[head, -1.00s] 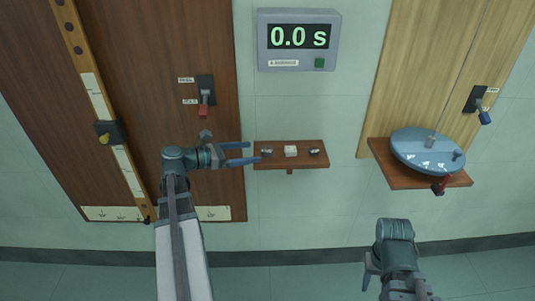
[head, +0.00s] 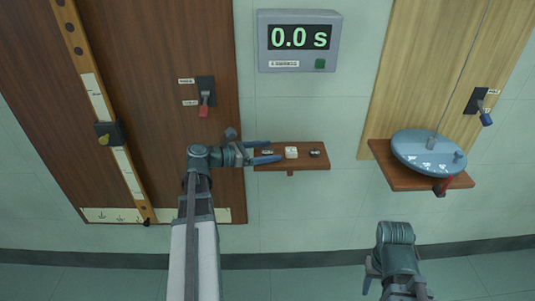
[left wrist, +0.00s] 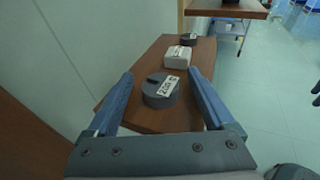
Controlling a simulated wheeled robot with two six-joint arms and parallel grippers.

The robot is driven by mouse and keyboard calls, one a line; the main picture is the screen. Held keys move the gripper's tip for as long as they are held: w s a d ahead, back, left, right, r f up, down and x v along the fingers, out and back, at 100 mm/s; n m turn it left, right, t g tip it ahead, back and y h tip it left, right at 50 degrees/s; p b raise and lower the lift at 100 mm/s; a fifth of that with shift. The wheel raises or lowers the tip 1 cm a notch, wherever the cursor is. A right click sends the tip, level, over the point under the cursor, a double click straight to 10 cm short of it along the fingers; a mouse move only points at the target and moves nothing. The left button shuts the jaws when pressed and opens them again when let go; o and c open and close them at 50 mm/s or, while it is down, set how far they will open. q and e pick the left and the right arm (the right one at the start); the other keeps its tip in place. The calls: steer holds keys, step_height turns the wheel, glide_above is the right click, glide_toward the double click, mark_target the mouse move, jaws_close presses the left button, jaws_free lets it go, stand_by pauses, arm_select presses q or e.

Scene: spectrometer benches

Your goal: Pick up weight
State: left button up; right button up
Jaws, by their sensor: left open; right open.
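A dark grey round weight (left wrist: 160,92) with a white label lies near the end of a small wooden shelf (left wrist: 146,118), between the open fingers of my left gripper (left wrist: 160,85) in the left wrist view. The fingers look apart from it. In the head view, my left gripper (head: 272,152) is over the left end of the shelf (head: 318,161), and this weight (head: 267,152) shows between the fingers. A white block (left wrist: 178,57) and another dark weight (left wrist: 188,39) lie further along. They also show in the head view: block (head: 291,153), weight (head: 314,153). My right gripper (head: 370,277) is low, away from the shelf.
A second wooden shelf (head: 390,178) at the right holds a round blue disc (head: 415,148). A timer (head: 299,40) on the wall reads 0.0 s. A dark wooden panel (head: 170,130) with levers stands at the left. The floor between is clear.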

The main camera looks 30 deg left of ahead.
arm_select(q)
jaws_close()
stand_by(0.3)
steer(key=shift+r, duration=0.1)
arm_select(e)
steer(key=shift+r, duration=0.1)
